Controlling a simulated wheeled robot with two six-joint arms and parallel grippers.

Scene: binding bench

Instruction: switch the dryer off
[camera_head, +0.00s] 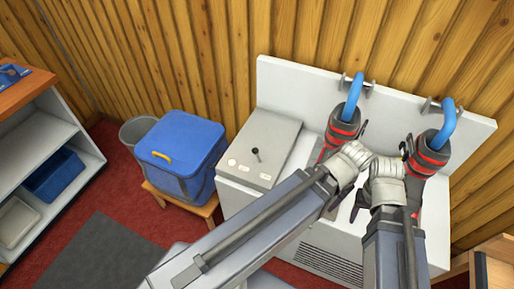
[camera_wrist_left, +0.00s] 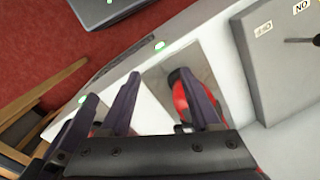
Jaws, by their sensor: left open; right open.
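The white dryer (camera_head: 335,240) stands against the wood wall. Its grey control box (camera_head: 271,135) is at its left and carries a small black-knobbed lever (camera_head: 257,155). The box's edge also shows in the left wrist view (camera_wrist_left: 270,85), with the lever cut off by the frame and an ON label beside it. I cannot tell which setting the lever is at. Green lights (camera_wrist_left: 160,45) glow on the dryer's front edge. My left gripper (camera_head: 340,200) is open, right of the box and apart from the lever. My right gripper (camera_head: 385,200) is open beside it. Both grippers' fingers are partly hidden in the head view.
Two red-and-black items (camera_head: 430,157) sit below blue bent tubes (camera_head: 445,120), close by both grippers. A blue box (camera_head: 180,155) on a wooden stool (camera_head: 190,205) stands left of the dryer, near a grey bin (camera_head: 135,130). A shelf (camera_head: 70,125) stands far left.

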